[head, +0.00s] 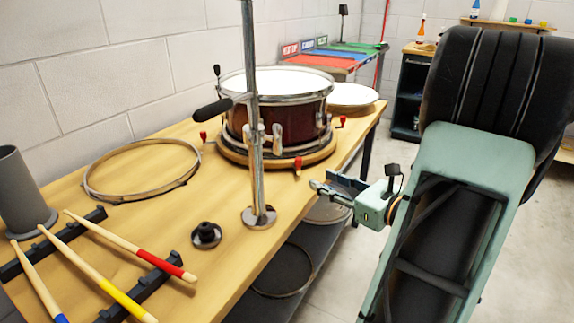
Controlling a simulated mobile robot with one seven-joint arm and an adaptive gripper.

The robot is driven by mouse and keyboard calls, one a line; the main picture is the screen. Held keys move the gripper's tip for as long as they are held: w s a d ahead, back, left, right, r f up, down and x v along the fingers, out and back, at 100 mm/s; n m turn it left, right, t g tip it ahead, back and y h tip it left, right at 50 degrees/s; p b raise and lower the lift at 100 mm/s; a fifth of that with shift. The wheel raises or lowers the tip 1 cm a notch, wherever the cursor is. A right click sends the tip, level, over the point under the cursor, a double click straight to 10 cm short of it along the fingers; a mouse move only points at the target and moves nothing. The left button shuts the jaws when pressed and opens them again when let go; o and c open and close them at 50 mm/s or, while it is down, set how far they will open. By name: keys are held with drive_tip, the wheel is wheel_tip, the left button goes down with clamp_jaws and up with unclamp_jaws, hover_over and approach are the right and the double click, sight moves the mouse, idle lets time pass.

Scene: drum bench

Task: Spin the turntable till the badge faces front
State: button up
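A dark red drum (290,115) with a white head and chrome hoops sits on a round wooden turntable (235,158) on the bench. Several red knobs, such as the front one (298,163), stick out around the turntable's rim. I cannot make out a badge on the visible side of the shell; the upright metal post hides part of that side. My gripper (322,182) is right of and nearer than the turntable, by the bench's front edge, apart from the knobs. Its fingers point left toward the bench; their opening is too small to judge.
A metal post (253,120) with a black-handled clamp stands in front of the drum. A loose hoop (140,170), black knob (206,235), drumsticks (90,270) on a rack and a grey cup (22,190) lie left. A white disc (352,95) lies behind right. Open floor lies right of the bench.

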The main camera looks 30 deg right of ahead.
sight(301, 160)
drive_tip(key=shift+m+t+h, duration=0.3)
drive_tip(key=shift+m+t, duration=0.4)
drive_tip(key=shift+t, duration=0.1)
drive_tip(key=w+b, duration=0.1)
drive_tip(key=w, duration=0.2)
drive_tip(key=w+a+b, duration=0.1)
drive_tip(key=w, duration=0.3)
drive_tip(key=w+r, duration=0.1)
drive_tip(key=w, duration=0.3)
drive_tip(key=shift+w+a+b, duration=0.15)
drive_tip(key=shift+b, duration=0.25)
clamp_jaws()
